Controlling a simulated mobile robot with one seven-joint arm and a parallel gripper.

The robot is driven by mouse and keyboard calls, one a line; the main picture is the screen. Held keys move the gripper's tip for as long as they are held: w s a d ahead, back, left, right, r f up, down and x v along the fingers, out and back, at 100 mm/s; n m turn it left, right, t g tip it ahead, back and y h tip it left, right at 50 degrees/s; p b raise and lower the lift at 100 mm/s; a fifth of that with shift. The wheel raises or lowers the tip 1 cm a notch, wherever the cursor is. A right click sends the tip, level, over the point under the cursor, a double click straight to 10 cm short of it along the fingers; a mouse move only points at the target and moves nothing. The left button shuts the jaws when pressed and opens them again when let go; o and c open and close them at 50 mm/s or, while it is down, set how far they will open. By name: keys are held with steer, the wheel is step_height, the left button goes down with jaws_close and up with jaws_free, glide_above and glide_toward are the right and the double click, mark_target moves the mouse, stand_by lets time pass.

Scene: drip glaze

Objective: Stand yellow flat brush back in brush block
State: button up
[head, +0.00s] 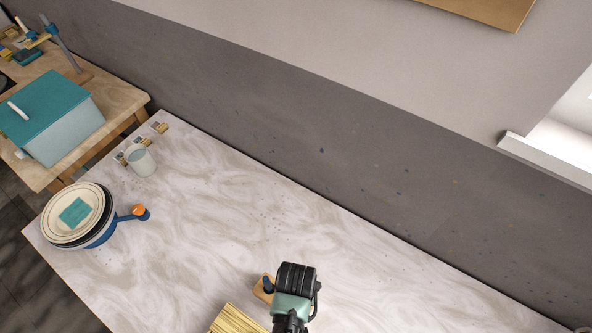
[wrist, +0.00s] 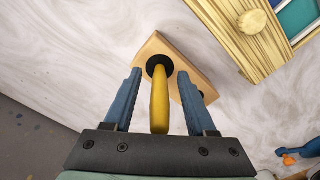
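The yellow flat brush (wrist: 160,100) shows in the wrist view as a yellow handle rising from a dark round hole in the wooden brush block (wrist: 192,68). Its bristle end is not visible. My gripper (wrist: 159,75) has its two blue fingers on either side of the handle, with a gap on both sides, so it is open and not touching it. In the head view, part of the block (head: 262,292) shows left of my wrist, which hides the brush.
A light wooden box with a round knob (wrist: 251,22) stands close beside the block; its ribbed top (head: 238,320) shows in the head view. At the left are stacked plates (head: 58,231), a blue-handled thing with an orange ball (head: 138,210) and a cup (head: 141,161). The middle tabletop is clear.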

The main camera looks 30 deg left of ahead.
step_height(320, 180, up, 13)
steer(key=shift+b, duration=0.55)
stand_by(0.5)
